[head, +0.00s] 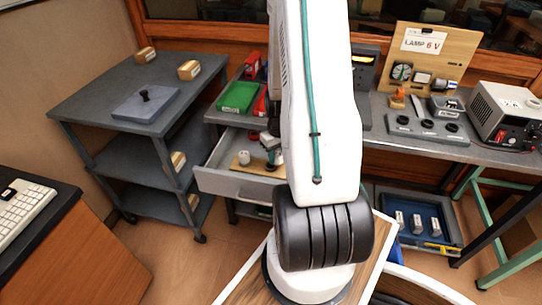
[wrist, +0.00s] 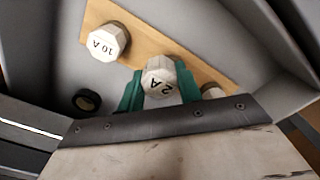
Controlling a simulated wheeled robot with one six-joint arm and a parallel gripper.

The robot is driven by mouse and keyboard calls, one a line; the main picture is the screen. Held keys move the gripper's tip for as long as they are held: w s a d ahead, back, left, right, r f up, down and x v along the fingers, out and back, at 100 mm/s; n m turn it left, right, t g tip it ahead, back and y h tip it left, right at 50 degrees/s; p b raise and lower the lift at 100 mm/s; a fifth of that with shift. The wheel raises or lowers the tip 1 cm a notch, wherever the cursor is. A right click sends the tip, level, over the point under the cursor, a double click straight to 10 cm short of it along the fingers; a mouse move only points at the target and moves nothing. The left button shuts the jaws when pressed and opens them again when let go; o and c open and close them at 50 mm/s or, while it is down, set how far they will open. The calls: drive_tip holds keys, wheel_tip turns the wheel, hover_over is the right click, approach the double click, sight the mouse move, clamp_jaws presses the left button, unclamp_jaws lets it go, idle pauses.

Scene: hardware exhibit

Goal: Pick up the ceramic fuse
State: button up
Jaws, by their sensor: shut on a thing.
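My gripper (wrist: 158,92) is shut on a white ceramic fuse (wrist: 160,78) marked 2 A, with a green finger on each side of it. The held fuse is over a wooden strip (wrist: 150,42); I cannot tell whether it is seated or lifted. A second white fuse (wrist: 104,42), marked 10 A, stands on the strip to the left. A third one (wrist: 212,90) is partly hidden at the right. In the head view the strip (head: 238,165) lies in an open grey drawer (head: 232,186), with one white fuse (head: 243,157) visible; my arm hides much there.
The drawer walls stand close around my gripper. A dark round part (wrist: 87,100) lies in the drawer. Above are a green bin (head: 238,96) and a workbench (head: 385,142) with a lamp board (head: 432,55). A grey cart (head: 90,88) stands left.

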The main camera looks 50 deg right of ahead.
drive_tip(key=s+r, duration=0.1)
drive_tip(key=s, duration=1.2)
